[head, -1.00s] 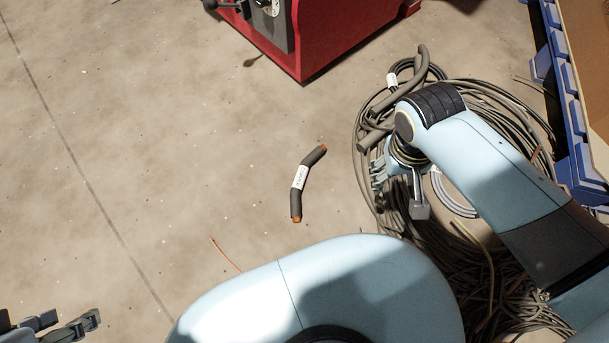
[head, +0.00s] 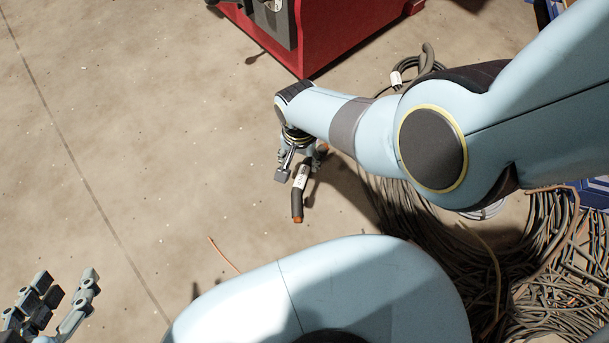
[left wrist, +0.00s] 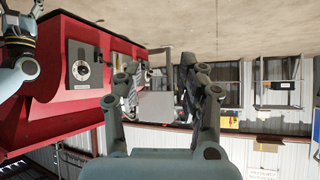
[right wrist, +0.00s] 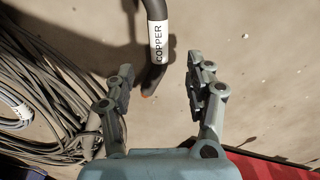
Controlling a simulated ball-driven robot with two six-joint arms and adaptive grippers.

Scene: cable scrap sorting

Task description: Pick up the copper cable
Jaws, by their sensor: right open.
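The copper cable (head: 297,207) is a short, bent, dark piece with copper ends and a white label, lying on the floor. In the right wrist view the cable (right wrist: 155,12) reads COPPER on its label, and its near end reaches between the fingertips. My right gripper (right wrist: 160,67) is open, with a finger on either side of that end and not closed on it. In the head view my right gripper (head: 300,160) hangs over the cable's upper end and partly hides it. My left gripper (head: 66,281) is open and empty at the lower left, far from the cable.
A red machine (head: 330,35) stands on the floor at the top. A large heap of tangled cables (head: 435,235) lies to the right, partly behind my right arm. A thin copper-coloured wire (head: 223,254) lies lower left of the cable. The floor at left is clear.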

